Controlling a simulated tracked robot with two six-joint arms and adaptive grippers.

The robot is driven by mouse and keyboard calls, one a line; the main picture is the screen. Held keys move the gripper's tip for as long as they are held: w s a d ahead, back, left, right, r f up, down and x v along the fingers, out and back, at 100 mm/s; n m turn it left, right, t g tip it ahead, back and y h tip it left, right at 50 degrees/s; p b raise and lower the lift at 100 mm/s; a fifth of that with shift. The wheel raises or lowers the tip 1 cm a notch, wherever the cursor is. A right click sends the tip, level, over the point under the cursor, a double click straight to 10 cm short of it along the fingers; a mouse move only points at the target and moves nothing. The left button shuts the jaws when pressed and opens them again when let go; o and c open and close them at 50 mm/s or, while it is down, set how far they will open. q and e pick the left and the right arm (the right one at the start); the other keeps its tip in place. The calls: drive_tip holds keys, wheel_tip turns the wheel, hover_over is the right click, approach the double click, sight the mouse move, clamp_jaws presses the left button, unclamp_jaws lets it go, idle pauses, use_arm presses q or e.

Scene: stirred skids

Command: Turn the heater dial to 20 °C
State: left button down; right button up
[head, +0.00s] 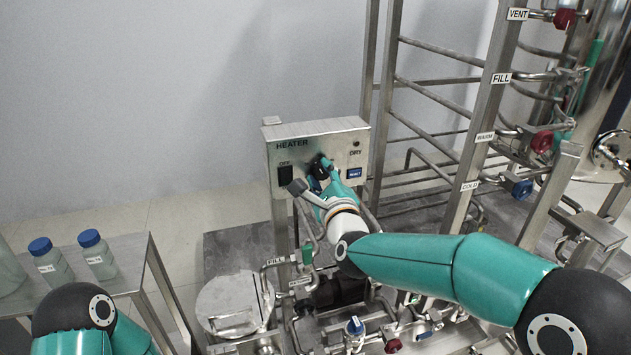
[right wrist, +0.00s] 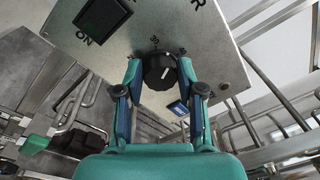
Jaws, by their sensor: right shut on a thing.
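The heater box (head: 345,134) is a grey metal panel on a post in the head view, lettered HEATER. Its black round dial (right wrist: 160,72) sits between my right gripper's fingers in the right wrist view, with a white pointer line on its face. The dial's scale marks are mostly hidden or too small to read. My right gripper (head: 321,168) is shut on the dial, one finger on each side; it also shows in the right wrist view (right wrist: 160,82). My left gripper is not in view; only my left arm shows at the lower left.
A black rocker switch (head: 285,175) is left of the dial and a blue RESET button (head: 354,173) is right of it. Two blue-capped bottles (head: 97,257) stand on a metal table at left. Pipes and labelled valves fill the right side.

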drive_tip(key=n+b, duration=0.1)
drive_tip(key=f+n+b, duration=0.1)
drive_tip(key=n+b, duration=0.1)
drive_tip(key=n, duration=0.1)
drive_tip(key=shift+d+f, duration=0.1)
drive_tip(key=shift+f, duration=0.2)
drive_tip(key=n+b, duration=0.2)
drive_tip(key=n, duration=0.3)
drive_tip(key=shift+y, duration=0.3)
drive_tip(key=n+b, duration=0.1)
drive_tip(key=n, duration=0.4)
drive_tip(key=shift+n+b, duration=0.3)
drive_tip(key=shift+n, duration=0.1)
drive_tip(key=n+y, duration=0.1)
drive_tip(key=n, duration=0.5)
drive_tip(key=shift+w+d+r, duration=0.1)
drive_tip(key=shift+d, duration=0.05)
drive_tip(key=o, duration=1.1)
drive_tip(key=shift+o, duration=0.2)
drive_tip(key=shift+r, duration=0.2)
